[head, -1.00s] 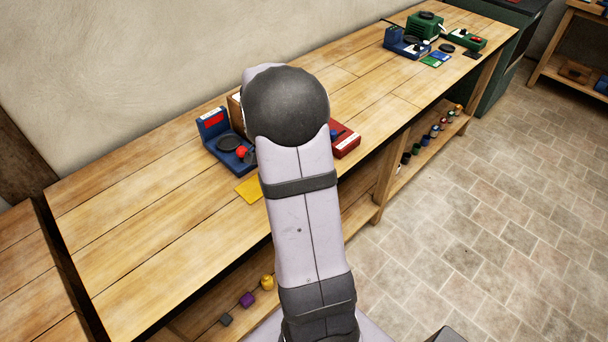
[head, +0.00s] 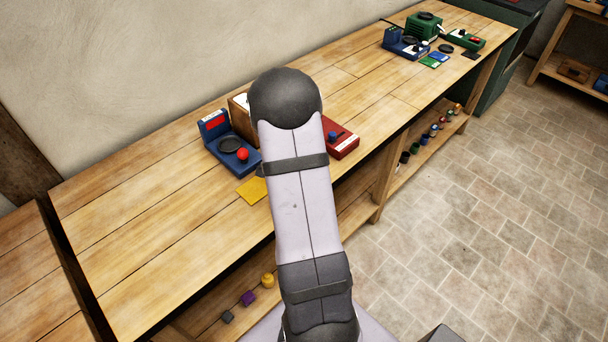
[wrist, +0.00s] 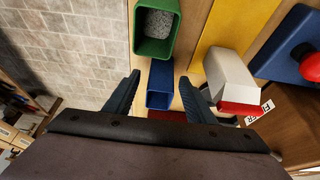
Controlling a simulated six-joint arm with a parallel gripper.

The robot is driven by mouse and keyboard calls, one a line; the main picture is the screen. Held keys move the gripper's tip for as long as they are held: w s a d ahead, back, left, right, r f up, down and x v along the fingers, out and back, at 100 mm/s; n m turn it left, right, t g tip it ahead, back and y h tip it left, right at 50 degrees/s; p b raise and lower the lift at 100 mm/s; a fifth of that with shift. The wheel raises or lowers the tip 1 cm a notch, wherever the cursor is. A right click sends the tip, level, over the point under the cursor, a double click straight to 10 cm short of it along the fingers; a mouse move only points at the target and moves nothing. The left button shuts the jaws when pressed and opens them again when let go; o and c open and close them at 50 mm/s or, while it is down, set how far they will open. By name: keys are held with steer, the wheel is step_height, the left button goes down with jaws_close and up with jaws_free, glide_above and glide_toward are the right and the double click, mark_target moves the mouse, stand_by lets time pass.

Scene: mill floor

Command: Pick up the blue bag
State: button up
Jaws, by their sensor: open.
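The blue bag (wrist: 160,84) is in the wrist view, a narrow blue open-topped shape between the fingers of my gripper (wrist: 160,80). My gripper is open, with one finger on each side of the bag. I cannot tell whether either finger touches it. A green bag (wrist: 168,48) with grey grains in its open top stands just beyond it. A white bag with a red end (wrist: 229,74) is right of the right finger. In the head view my arm hides the gripper and these bags.
A yellow card (head: 252,190) lies on the wooden bench (head: 130,230). A blue scale with a red knob (head: 227,142) stands left of my arm, a red device (head: 343,140) to its right. Coloured items (head: 410,44) stand at the far end. The bench's left part is clear.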

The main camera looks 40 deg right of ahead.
steer(key=shift+x, duration=1.05)
steer(key=c, duration=1.2)
steer(key=shift+r, duration=0.1)
